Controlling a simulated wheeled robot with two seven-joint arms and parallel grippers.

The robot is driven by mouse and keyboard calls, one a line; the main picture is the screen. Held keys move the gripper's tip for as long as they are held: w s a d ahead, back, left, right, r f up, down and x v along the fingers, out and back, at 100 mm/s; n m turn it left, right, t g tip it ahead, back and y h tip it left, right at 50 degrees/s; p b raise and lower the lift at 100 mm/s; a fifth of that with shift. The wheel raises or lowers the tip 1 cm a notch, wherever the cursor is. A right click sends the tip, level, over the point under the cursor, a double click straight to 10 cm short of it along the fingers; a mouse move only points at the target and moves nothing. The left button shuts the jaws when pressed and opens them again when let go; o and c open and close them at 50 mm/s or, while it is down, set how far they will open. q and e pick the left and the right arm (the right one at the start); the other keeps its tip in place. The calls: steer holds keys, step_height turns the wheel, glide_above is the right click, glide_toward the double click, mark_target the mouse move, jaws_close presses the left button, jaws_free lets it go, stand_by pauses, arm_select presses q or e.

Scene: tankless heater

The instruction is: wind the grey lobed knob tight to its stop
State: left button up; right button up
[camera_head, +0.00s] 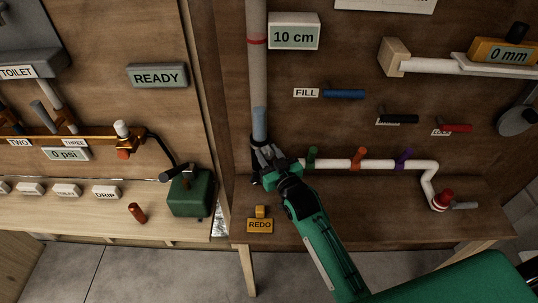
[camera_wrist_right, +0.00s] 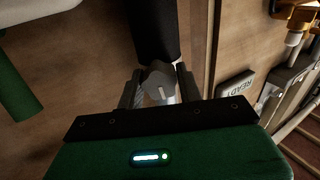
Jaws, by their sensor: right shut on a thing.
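The grey lobed knob (camera_wrist_right: 160,80) sits low on the vertical pipe, below its dark section, in the right wrist view. My right gripper (camera_wrist_right: 160,92) has one finger on each side of the knob and is shut on it. In the head view the right gripper (camera_head: 266,160) is at the foot of the grey pipe (camera_head: 257,75), and its fingers mostly hide the knob there. My left gripper does not show in either view.
A white pipe (camera_head: 335,164) with green, orange and purple valve handles runs right of the gripper. An orange REDO block (camera_head: 260,225) lies below on the shelf. A green box (camera_head: 190,195) stands to the left. Blue, black and red handles are above right.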

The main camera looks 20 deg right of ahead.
mark_target(269, 155)
steer(key=shift+r+m+p, duration=0.2)
steer(key=shift+m+p, duration=0.2)
steer(key=shift+m, duration=1.6)
steer(key=m+p, duration=0.1)
steer(key=m, duration=0.1)
steer(key=shift+f+m, duration=0.2)
steer(key=shift+m, duration=0.2)
steer(key=o, duration=1)
steer(key=shift+o, duration=0.2)
steer(key=shift+s, duration=0.1)
steer(key=shift+s+d+p, duration=0.25)
steer(key=shift+s+p, duration=0.35)
steer(key=shift+s, duration=0.65)
steer(key=shift+s+d+p, duration=0.25)
steer(key=shift+s+p, duration=0.05)
steer(key=shift+s, duration=0.8)
